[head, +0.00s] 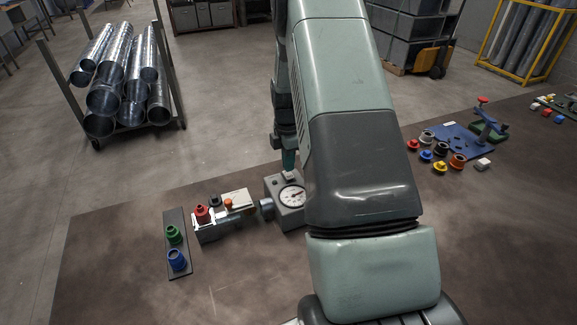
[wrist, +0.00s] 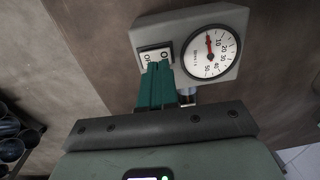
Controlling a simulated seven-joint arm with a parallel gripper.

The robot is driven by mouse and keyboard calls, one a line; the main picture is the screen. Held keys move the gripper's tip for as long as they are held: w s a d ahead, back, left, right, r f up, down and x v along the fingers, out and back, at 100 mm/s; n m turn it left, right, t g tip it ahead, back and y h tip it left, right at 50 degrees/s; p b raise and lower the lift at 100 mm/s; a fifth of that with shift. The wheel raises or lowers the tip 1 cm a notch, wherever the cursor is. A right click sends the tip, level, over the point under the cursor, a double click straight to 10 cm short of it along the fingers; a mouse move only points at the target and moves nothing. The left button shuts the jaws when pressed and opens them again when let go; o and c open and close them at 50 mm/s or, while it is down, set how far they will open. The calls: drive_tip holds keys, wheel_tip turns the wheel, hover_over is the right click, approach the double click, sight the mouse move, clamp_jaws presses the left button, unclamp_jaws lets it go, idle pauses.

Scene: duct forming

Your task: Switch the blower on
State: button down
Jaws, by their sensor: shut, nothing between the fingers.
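The blower is a grey box (head: 271,187) with a round white dial gauge (head: 292,196), partly hidden by my arm in the head view. In the wrist view the gauge (wrist: 209,53) has a red needle pointing up near the low numbers. Beside it on the same face is a white rocker switch (wrist: 154,53) with dark lettering, partly covered by my fingers. My gripper (wrist: 157,68) is shut and empty, its teal fingertips at the switch's near edge. I cannot tell whether they touch it. In the head view my gripper (head: 289,163) is just above the box.
Left of the blower, a grey fixture (head: 213,231) carries a red fitting (head: 202,213). A dark strip (head: 180,249) holds green and blue fittings. At the right are a blue stand (head: 462,140) and several coloured caps. The front left of the table is clear.

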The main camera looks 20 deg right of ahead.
sight(289, 176)
wheel_tip(289, 176, up, 12)
drive_tip(key=shift+w, duration=0.2)
drive_tip(key=shift+s, duration=0.1)
drive_tip(key=shift+s, duration=0.35)
idle(0.4)
drive_tip(key=f, duration=1.4)
drive_tip(key=shift+s, duration=0.2)
